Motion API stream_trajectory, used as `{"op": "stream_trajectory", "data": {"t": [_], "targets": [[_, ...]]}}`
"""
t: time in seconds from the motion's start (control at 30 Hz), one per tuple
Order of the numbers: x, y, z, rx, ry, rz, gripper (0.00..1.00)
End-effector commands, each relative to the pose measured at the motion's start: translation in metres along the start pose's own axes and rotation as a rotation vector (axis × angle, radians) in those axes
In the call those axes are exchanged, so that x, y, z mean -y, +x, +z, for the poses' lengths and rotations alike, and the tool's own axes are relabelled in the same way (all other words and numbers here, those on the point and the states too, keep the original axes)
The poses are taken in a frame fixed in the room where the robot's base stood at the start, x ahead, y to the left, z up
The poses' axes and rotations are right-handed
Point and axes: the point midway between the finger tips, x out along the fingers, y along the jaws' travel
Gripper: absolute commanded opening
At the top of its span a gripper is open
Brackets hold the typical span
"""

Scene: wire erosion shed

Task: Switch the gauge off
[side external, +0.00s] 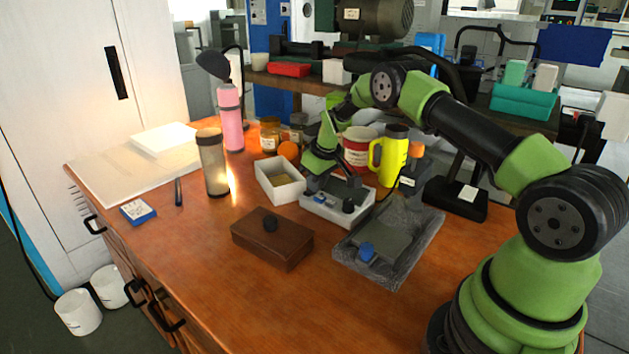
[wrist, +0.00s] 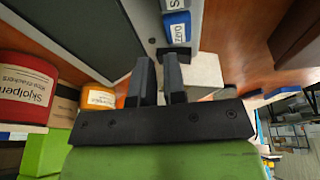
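The gauge (side external: 335,214) is a white box with a blue label and a black knob (side external: 348,206) on top, in the middle of the wooden table. In the wrist view I see its grey face (wrist: 130,15), a blue ZERO label (wrist: 178,28) and a small black part close beyond my right fingertip; I cannot tell whether that part is a switch or its state. My gripper (side external: 338,182) is over the back of the gauge, pointing down. In the wrist view my gripper (wrist: 159,58) has its fingers narrowly apart, with nothing visible between them. Contact cannot be told.
An open white box (side external: 280,191) stands left of the gauge. A brown lidded box (side external: 272,243) is in front, and a grey tray (side external: 400,262) is at right. A red tin (side external: 357,158) and yellow mug (side external: 390,157) stand close behind. The front left tabletop is mostly clear.

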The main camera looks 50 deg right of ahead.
Motion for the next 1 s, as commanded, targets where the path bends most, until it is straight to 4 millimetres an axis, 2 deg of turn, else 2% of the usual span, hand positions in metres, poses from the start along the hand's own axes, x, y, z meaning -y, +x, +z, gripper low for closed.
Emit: {"op": "stream_trajectory", "data": {"t": [0.03, 0.27, 0.6, 1.0], "targets": [[0.0, 0.008, 0.003, 0.0, -0.012, 0.007, 0.0], [0.003, 0.008, 0.003, 0.0, -0.012, 0.006, 0.0], [0.019, 0.006, 0.003, 0.002, -0.009, 0.001, 0.0], [0.019, 0.001, 0.002, 0.006, -0.007, -0.001, 0.0]]}}
